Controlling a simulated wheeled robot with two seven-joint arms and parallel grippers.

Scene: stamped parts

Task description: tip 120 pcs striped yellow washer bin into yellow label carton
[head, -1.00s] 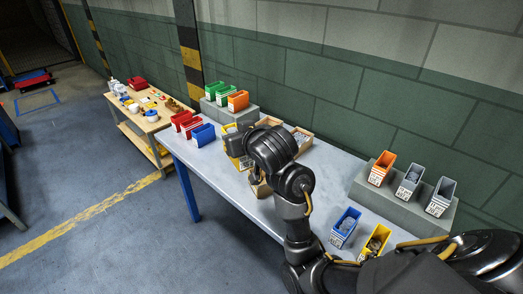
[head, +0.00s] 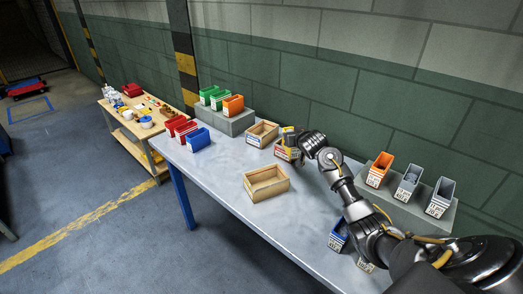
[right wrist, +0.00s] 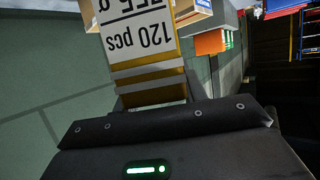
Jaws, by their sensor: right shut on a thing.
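The striped yellow bin (head: 289,137) is in my right gripper (head: 303,143), above the back of the table. In the right wrist view its white label (right wrist: 136,35) reads "120 pcs" upside down, with yellow and white stripes (right wrist: 150,85) beside it. The jaws of my right gripper (right wrist: 160,108) are shut on the bin. A wooden carton (head: 282,154) sits just below the bin and is partly hidden by it and the gripper; its label colour is hard to make out. I cannot tell whether any washers have left the bin. My left gripper is out of view.
An empty wooden carton (head: 266,183) stands nearer the front, and another (head: 262,134) is to the left at the back. Red bins (head: 180,127), a blue bin (head: 198,139) and a grey riser (head: 228,121) stand left. Orange and grey bins (head: 409,184) are right.

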